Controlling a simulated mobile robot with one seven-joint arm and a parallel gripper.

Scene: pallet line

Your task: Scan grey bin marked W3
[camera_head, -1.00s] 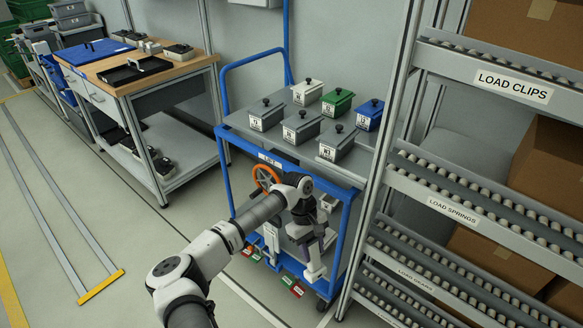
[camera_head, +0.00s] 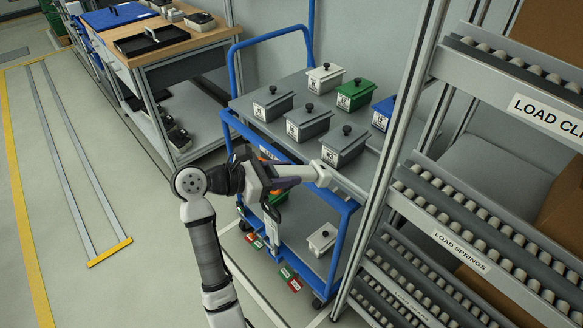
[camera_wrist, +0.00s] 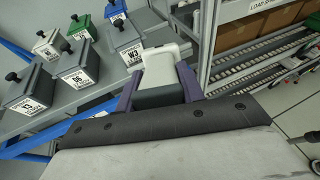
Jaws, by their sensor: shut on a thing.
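The grey bin marked W3 (camera_head: 343,147) stands at the front right of the bins on the blue cart's top. In the wrist view the W3 bin (camera_wrist: 124,38) is upper left of centre, its label facing me. My gripper (camera_head: 289,178) is shut on a white and grey hand-held device, probably a scanner (camera_head: 318,172). In the wrist view the purple fingers of my gripper (camera_wrist: 158,88) clasp the device (camera_wrist: 166,62) from both sides.
Other grey, white, green and blue lidded bins share the cart top (camera_head: 245,106). The cart's blue rail (camera_head: 262,143) runs close to my arm. A roller rack (camera_head: 450,205) stands close on the right. A workbench (camera_head: 165,50) is at the back left. The floor at left is clear.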

